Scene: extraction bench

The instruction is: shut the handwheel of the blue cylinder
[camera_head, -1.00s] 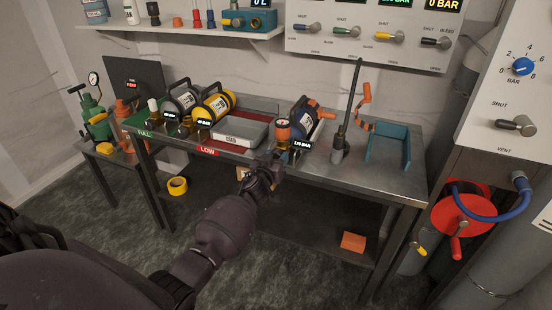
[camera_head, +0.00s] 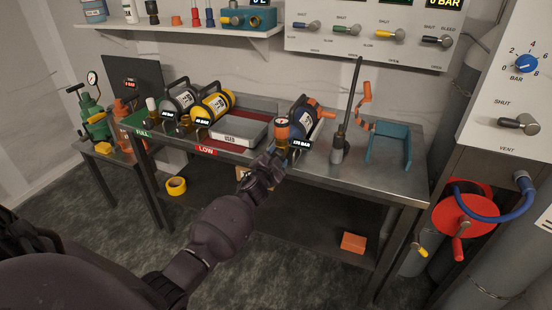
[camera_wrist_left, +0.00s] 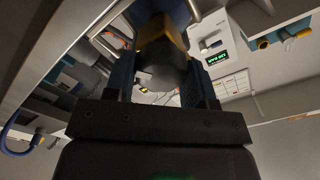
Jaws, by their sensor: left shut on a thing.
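The blue cylinder (camera_head: 304,117) lies on the bench in the head view, its valve end toward me. My left gripper (camera_head: 277,154) reaches up to the valve end. In the left wrist view its two fingers are shut on the dark round handwheel (camera_wrist_left: 163,72), with a brass valve body (camera_wrist_left: 154,30) beyond it. In the head view the gripper hides the handwheel. My right gripper is not in view.
Left of the blue cylinder are a grey tray (camera_head: 240,132), a yellow cylinder (camera_head: 214,104) and a grey cylinder (camera_head: 180,100). To the right stand an upright dark tool (camera_head: 347,115) and a teal bracket (camera_head: 388,148). The bench front between them is clear.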

